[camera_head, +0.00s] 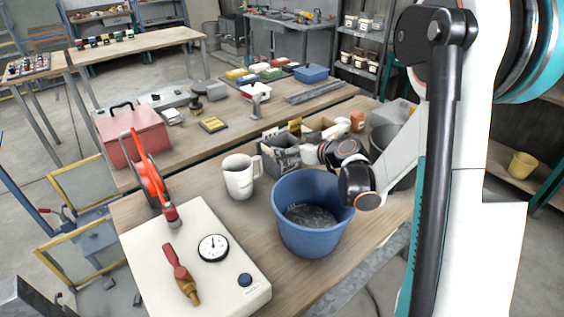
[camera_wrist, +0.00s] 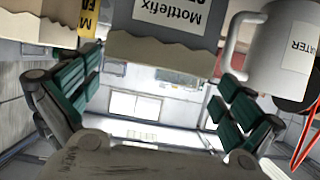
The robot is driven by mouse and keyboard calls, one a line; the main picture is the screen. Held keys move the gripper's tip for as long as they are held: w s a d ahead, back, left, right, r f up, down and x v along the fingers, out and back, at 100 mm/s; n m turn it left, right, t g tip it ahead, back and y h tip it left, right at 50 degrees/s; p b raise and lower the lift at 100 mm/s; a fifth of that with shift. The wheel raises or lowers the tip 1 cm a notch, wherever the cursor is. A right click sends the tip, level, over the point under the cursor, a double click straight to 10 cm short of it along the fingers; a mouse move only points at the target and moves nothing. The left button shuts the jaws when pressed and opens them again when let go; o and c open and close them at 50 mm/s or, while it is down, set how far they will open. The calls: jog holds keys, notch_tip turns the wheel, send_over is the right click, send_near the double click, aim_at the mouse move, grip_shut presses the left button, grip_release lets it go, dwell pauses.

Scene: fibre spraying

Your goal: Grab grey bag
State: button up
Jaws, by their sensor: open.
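The grey bag (camera_head: 284,155) stands on the wooden bench behind the blue bucket and right of the white mug. In the wrist view, which looks upside down, the grey bag (camera_wrist: 150,45) shows a white Mottlefix label and a ragged top edge. My gripper (camera_wrist: 153,80) is open, with teal-padded fingers spread to either side below the bag in the picture. Nothing shows between the fingers. I cannot tell how deep the bag lies between them. In the head view my wrist joints hide the fingers.
The white mug (camera_head: 239,176), also in the wrist view (camera_wrist: 280,48), stands close beside the bag. The blue bucket (camera_head: 309,222) is in front. Another bag (camera_wrist: 38,27) and a yellow label (camera_wrist: 90,26) are at the bag's other side. A red toolbox (camera_head: 130,135) stands further left.

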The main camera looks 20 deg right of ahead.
aim_at(275, 143)
jog(key=b+x, duration=0.2)
jog(key=x, duration=0.3)
jog(key=shift+w+f, duration=0.2)
jog(key=shift+w, duration=0.1)
jog(key=shift+r, duration=0.1)
jog(key=c, duration=1.7)
